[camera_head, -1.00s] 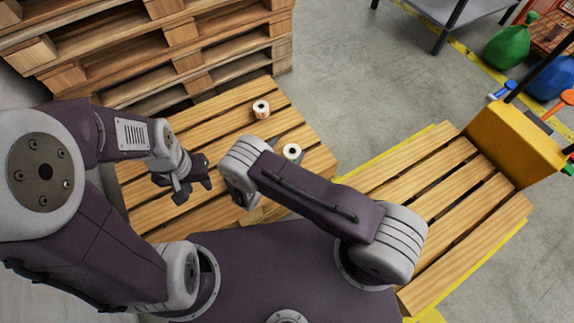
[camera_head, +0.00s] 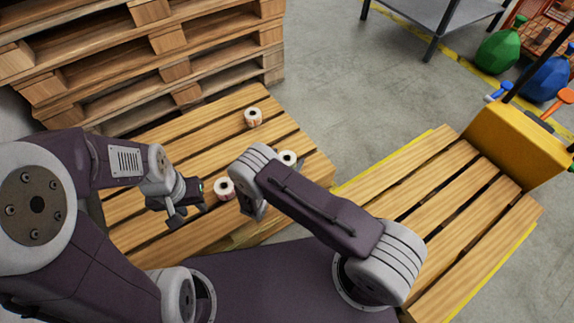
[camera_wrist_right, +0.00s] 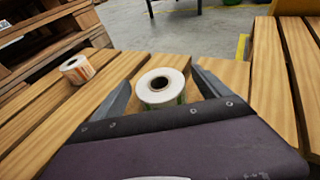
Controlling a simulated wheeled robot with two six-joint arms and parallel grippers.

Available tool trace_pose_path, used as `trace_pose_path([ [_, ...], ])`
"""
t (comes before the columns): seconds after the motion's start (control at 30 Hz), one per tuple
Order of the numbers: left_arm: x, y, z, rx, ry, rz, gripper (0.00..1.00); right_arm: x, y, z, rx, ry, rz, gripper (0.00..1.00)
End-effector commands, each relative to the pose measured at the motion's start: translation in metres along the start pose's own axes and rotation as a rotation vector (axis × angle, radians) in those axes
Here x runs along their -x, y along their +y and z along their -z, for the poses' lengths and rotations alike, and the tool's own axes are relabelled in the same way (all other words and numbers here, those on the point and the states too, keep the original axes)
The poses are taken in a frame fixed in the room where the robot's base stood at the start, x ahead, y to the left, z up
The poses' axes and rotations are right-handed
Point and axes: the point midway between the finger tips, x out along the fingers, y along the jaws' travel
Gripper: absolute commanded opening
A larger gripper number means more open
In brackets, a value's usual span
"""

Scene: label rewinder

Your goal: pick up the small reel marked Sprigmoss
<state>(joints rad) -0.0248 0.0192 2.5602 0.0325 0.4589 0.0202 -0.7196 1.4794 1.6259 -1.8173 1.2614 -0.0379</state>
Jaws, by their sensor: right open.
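Three small white-topped reels stand on the wooden slats in the head view: a far reel (camera_head: 253,117), a middle reel (camera_head: 288,158) and a near reel (camera_head: 224,188). No name is readable on them. My right gripper (camera_wrist_right: 163,82) is open, with its fingers on either side of the middle reel, which also shows in the right wrist view (camera_wrist_right: 163,88) with green print on its side. I cannot tell whether they touch it. The far reel (camera_wrist_right: 77,69) has orange print there. My left gripper (camera_head: 188,208) looks open and empty, left of the near reel.
A stack of wooden pallets (camera_head: 160,50) stands behind the slats. A second slatted platform (camera_head: 430,215) with a yellow end block (camera_head: 515,145) is at the right. A grey shelf table (camera_head: 435,15) and green and blue bags stand at the back right.

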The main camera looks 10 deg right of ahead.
Motion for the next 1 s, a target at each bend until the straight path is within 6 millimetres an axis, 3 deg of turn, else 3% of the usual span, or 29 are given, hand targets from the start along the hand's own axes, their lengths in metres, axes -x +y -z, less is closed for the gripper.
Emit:
trace_pose_path([
  [0.27, -0.002, 0.0, 0.0, 0.0, 0.001, 0.0, 0.36, -0.006, 0.0, -0.001, 0.0, 0.0, -0.001, 0.87],
  [0.5, -0.002, 0.0, 0.0, 0.0, 0.001, 0.0, 0.36, -0.006, 0.0, -0.001, -0.001, 0.0, -0.001, 0.2],
  [0.53, -0.002, 0.0, 0.0, 0.0, 0.001, 0.0, 0.36, -0.006, 0.001, -0.002, -0.001, -0.001, -0.001, 0.15],
  [0.77, 0.0, 0.0, 0.0, 0.0, 0.001, 0.0, 0.36, -0.005, 0.001, -0.003, -0.001, -0.001, -0.001, 0.15],
  [1.0, 0.023, 0.001, 0.003, 0.0, 0.001, 0.0, 0.36, 0.004, 0.001, -0.034, -0.002, -0.001, -0.001, 0.15],
])
